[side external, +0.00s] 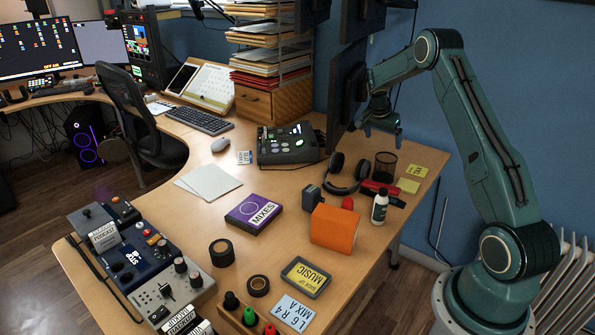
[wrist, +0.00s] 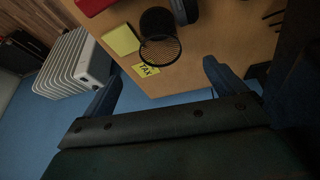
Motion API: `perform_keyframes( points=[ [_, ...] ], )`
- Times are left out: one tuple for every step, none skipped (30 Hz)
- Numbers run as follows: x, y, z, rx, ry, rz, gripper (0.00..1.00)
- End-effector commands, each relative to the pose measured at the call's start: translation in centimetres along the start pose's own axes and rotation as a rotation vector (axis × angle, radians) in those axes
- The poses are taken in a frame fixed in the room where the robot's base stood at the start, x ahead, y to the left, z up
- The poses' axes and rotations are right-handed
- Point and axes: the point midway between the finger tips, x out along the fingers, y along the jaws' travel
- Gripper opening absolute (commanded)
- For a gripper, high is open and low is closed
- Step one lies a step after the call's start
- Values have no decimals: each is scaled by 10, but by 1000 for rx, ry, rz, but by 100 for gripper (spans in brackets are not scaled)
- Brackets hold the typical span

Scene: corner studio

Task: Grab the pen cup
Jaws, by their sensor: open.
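The pen cup (side external: 385,167) is a dark mesh cylinder standing upright near the right edge of the desk. It also shows in the wrist view (wrist: 160,50), where I look down at its round rim near the top middle. It looks empty. My gripper (side external: 382,127) hangs above the desk, a little above the cup and apart from it. In the wrist view my gripper (wrist: 162,85) has its two fingers spread wide, with nothing between them; the cup lies beyond the fingertips.
Black headphones (side external: 346,174) lie left of the cup. A yellow TAX note (side external: 417,170) and a sticky pad (side external: 409,187) lie right of it. A white bottle (side external: 380,207) stands in front. A monitor (side external: 346,95) rises close to my gripper's left.

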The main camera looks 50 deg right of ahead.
Motion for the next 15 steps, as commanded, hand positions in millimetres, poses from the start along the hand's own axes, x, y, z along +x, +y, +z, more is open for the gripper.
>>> perform_keyframes(
  points=[
    [0,0,0,1,0,0,96],
    [0,0,0,0,0,0,96],
    [1,0,0,0,0,0,96],
    [2,0,0,0,0,0,96],
    [3,0,0,0,0,0,96],
    [5,0,0,-1,0,0,96],
    [7,0,0,-1,0,0,96],
    [9,0,0,-1,0,0,96],
    [14,0,0,-1,-1,1,96],
    [17,0,1,-1,-1,1,96],
    [20,0,1,-1,-2,1,96],
    [26,0,0,-1,-2,1,96],
    [30,1,1,-1,-2,2,96],
    [35,1,0,0,-1,2,96],
    [41,0,0,0,-1,1,96]
  ],
)
